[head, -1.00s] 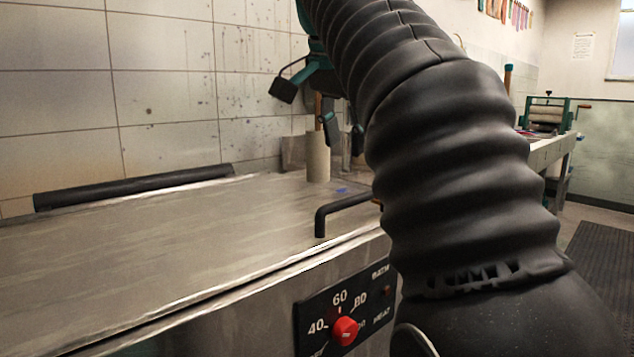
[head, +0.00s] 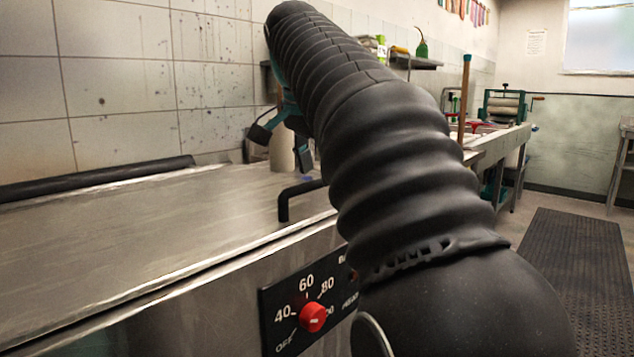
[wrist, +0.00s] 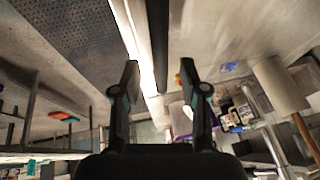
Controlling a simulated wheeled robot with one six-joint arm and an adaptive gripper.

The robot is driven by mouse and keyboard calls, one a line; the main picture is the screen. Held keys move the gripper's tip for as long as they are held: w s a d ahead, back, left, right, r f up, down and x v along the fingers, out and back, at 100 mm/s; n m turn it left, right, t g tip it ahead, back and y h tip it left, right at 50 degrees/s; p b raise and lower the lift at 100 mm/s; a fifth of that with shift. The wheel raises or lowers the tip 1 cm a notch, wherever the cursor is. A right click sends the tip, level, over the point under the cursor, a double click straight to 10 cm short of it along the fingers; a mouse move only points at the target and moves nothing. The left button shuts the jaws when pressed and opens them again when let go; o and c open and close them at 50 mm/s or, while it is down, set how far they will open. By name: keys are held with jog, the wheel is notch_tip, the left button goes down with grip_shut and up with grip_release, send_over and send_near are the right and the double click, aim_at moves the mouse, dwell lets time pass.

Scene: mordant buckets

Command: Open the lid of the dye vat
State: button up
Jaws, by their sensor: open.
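The dye vat's flat metal lid (head: 130,225) lies closed in the head view, with a thin dark seam along its front edge. A black bar handle (head: 300,189) stands up from the lid near that edge, its right end hidden behind my arm. My gripper (head: 282,146) is open above and behind the handle in the picture, partly hidden by my arm. In the wrist view my gripper (wrist: 159,75) shows its two fingers spread apart. The dark handle bar (wrist: 158,35) runs between them from the top edge; I cannot tell whether they touch it.
The vat's black panel with a red knob (head: 313,317) is on its front. A black roll (head: 95,180) runs along the lid's back by the tiled wall. A pale cylinder (head: 281,165) stands behind my gripper. Floor with a dark mat (head: 572,262) is clear at right.

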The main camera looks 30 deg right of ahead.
jog(key=shift+x, duration=1.05)
grip_shut()
